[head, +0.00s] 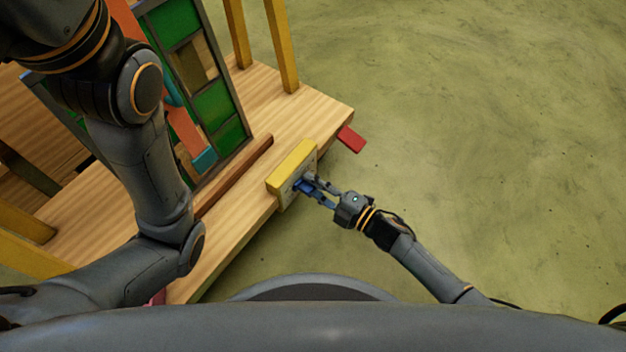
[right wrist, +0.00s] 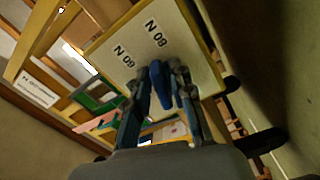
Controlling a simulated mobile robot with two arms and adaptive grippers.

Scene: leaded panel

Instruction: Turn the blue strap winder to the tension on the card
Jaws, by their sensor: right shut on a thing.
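The blue strap winder (head: 303,186) is on the front face of a yellow-edged block (head: 291,166) at the table's edge. My right gripper (head: 318,190) is shut on it. In the right wrist view the blue winder (right wrist: 160,86) stands between the two fingers, in front of a pale face plate (right wrist: 190,40). The plate carries two labels, upside down, that look like 80 N (right wrist: 154,33) and 60 N (right wrist: 124,56). I cannot tell exactly where the winder points. My left gripper is out of view.
A leaded panel (head: 212,103) with green panes stands on the wooden table (head: 318,115), behind a brown bar (head: 235,176). A red piece (head: 351,139) sticks out at the table's right edge. My left arm covers the table's left part. The floor at right is clear.

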